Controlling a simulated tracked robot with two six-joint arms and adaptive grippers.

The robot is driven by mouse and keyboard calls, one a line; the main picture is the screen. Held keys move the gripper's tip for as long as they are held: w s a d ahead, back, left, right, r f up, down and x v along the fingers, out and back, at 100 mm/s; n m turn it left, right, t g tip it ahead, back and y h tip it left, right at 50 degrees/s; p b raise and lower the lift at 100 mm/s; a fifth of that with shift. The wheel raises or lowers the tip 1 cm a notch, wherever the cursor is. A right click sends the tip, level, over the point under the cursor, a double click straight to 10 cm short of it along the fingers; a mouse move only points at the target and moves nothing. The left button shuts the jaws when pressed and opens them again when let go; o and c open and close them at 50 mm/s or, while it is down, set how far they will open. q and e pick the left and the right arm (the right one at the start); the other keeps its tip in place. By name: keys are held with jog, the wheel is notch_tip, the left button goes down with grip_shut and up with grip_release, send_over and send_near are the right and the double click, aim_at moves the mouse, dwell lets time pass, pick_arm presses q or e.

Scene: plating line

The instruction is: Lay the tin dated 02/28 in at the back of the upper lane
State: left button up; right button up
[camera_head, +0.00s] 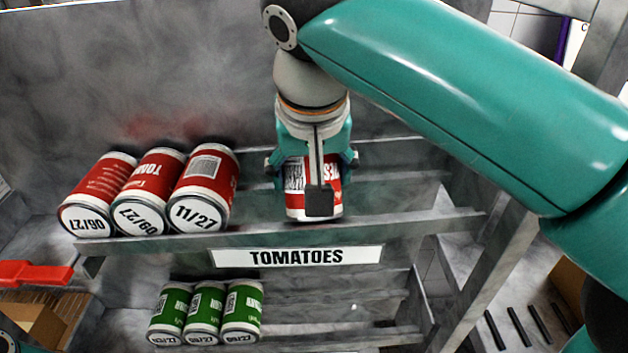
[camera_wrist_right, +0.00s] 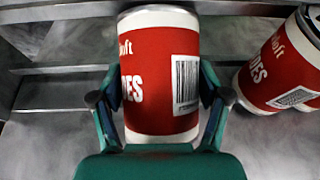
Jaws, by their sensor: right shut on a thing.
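My right gripper (camera_head: 312,160) is shut on a red and white tin (camera_head: 294,176), over the upper lane right of the tins in the row. In the right wrist view the tin (camera_wrist_right: 155,70) sits between the fingers (camera_wrist_right: 160,110), its barcode facing the camera. Its date does not show. The upper lane (camera_head: 400,228) carries the label TOMATOES (camera_head: 296,256). At its left lie three red tins side by side, dated 06/27 (camera_head: 100,190), what looks like 09/27 (camera_head: 150,190) and 11/27 (camera_head: 205,185). My left gripper is out of view.
The upper lane is clear right of the held tin. A neighbouring red tin (camera_wrist_right: 280,65) shows at the right in the wrist view. Below, several green tins (camera_head: 205,308) lie at the left of the lower lane. A red handle-like object (camera_head: 35,273) is at the left edge.

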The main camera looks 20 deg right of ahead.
jog(key=shift+d+r, duration=0.1)
jog(key=shift+r, duration=0.05)
jog(key=o, duration=1.8)
jog(key=shift+c, duration=0.2)
jog(key=shift+f, duration=0.2)
jog(key=shift+f+b, duration=0.15)
jog(key=shift+b, duration=0.15)
jog(key=p+v, duration=0.6)
jog(key=v, duration=1.1)
jog(key=shift+s+p, duration=0.15)
jog(key=shift+p, duration=0.15)
